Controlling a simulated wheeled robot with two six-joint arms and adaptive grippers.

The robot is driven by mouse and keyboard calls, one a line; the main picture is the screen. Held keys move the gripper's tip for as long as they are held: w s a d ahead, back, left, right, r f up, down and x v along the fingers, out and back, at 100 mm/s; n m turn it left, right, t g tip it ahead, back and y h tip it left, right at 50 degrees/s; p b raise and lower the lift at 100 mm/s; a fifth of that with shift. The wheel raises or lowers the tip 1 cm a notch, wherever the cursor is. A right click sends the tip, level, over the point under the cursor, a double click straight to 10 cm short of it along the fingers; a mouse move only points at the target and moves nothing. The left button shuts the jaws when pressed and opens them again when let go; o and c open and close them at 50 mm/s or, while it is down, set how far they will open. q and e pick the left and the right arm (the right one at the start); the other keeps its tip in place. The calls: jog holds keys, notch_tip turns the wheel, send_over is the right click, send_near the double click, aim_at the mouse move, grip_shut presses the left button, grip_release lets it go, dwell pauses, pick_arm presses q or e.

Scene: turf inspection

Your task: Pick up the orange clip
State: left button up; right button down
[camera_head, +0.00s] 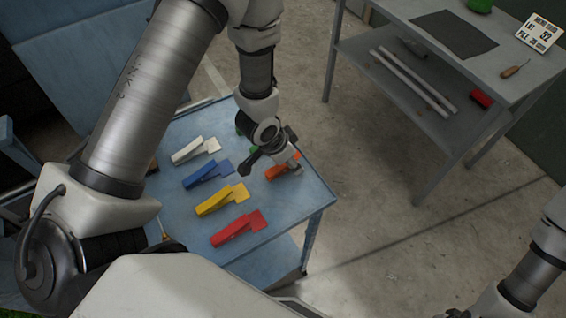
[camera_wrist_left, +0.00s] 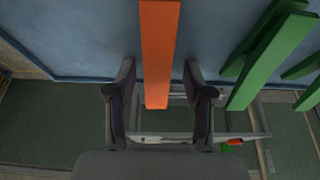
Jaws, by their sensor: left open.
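The orange clip (camera_head: 283,170) lies on the blue table near its right edge, partly hidden by my left gripper (camera_head: 270,164). In the left wrist view the orange clip (camera_wrist_left: 158,50) runs between the two fingers of the left gripper (camera_wrist_left: 160,75). The fingers are open, with a gap on each side of the clip. I cannot tell the exact height of the fingers over it. My right arm (camera_head: 535,270) shows at the lower right; its gripper is out of view.
White (camera_head: 195,150), blue (camera_head: 208,175), yellow (camera_head: 222,199) and red (camera_head: 238,228) clips lie in a row on the blue table (camera_head: 285,215). A green clip (camera_wrist_left: 265,60) lies beside the orange one. A grey shelf table (camera_head: 420,50) stands behind, across open floor.

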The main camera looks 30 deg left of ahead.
pick_arm(q)
jog(key=shift+s+r, duration=0.1)
jog(key=shift+s, duration=0.05)
jog(key=shift+c, duration=0.3)
grip_shut()
jog(key=shift+r, duration=0.1)
